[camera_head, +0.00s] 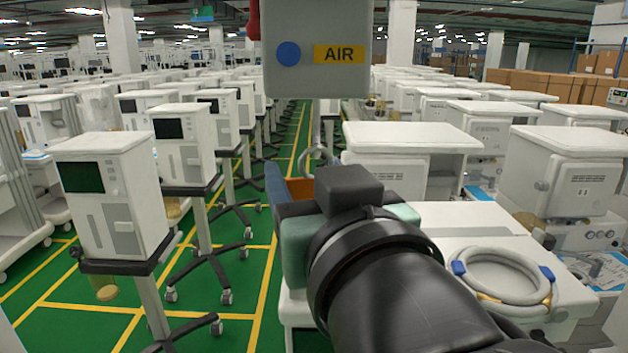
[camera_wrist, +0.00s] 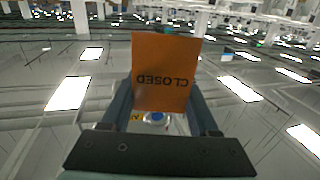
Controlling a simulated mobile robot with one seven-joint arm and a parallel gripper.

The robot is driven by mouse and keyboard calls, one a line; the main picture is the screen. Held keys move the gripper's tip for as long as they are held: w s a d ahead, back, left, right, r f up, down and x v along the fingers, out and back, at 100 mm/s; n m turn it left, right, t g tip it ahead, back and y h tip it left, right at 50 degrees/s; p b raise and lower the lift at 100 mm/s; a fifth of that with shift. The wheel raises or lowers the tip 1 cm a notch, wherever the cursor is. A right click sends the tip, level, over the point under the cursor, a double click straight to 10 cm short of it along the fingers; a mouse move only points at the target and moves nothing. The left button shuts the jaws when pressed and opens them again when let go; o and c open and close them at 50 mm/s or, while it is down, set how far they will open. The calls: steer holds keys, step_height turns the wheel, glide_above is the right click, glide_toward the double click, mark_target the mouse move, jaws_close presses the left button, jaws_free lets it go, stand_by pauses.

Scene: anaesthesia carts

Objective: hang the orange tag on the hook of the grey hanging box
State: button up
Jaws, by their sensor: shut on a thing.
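The orange tag (camera_wrist: 163,75) reads CLOSED upside down in the wrist view and stands between the fingers of my gripper (camera_wrist: 163,108), which is shut on it. In the head view only a strip of the tag (camera_head: 300,188) shows beside a blue-grey finger; my wrist hides most of the gripper. The grey hanging box (camera_head: 345,78), labelled AIR with a blue dot, hangs above my gripper. A thin metal rod with a curved, hook-like end (camera_head: 318,154) shows below the box, just above the tag in the picture. I cannot tell whether tag and hook touch.
White carts with monitors (camera_head: 110,195) stand in rows at the left. White cabinets (camera_head: 412,140) fill the right. A coiled hose (camera_head: 500,275) lies on a white top near my arm. A green floor aisle (camera_head: 235,270) with yellow lines runs between.

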steer(key=w+f+b, duration=0.1)
steer(key=w, duration=0.7)
steer(key=shift+f, duration=0.25)
stand_by(0.6)
steer(key=shift+w, duration=0.1)
stand_by(0.4)
steer(key=o, duration=1.4)
steer(key=shift+b, duration=0.3)
